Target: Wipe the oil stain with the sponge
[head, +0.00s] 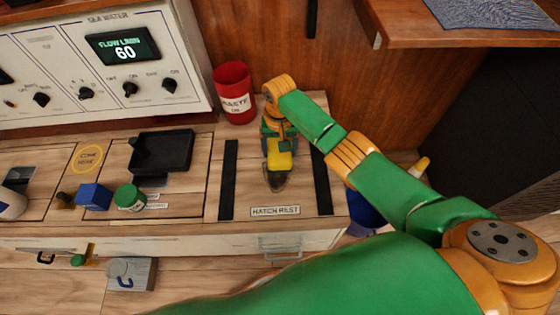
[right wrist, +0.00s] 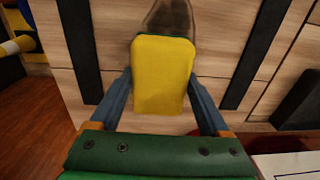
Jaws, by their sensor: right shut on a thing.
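The yellow sponge (head: 281,160) is held by my right gripper over the wooden counter, between two black strips. In the right wrist view the sponge (right wrist: 164,75) sits between the two fingers of my right gripper (right wrist: 163,98), which are shut on its sides. The dark brown oil stain (head: 277,181) lies just in front of the sponge, towards the counter's front edge. The stain (right wrist: 168,17) also shows at the top of the right wrist view, partly hidden behind the sponge. I cannot tell whether the sponge touches the counter. My left gripper is not in view.
A red waste can (head: 235,94) stands behind and left of my right gripper. A black tray (head: 161,152), a blue cube (head: 94,197) and a green-lidded jar (head: 130,198) are on the left. A "HATCH REST" label (head: 275,211) lies near the front edge. A wooden shelf (head: 470,34) overhangs at upper right.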

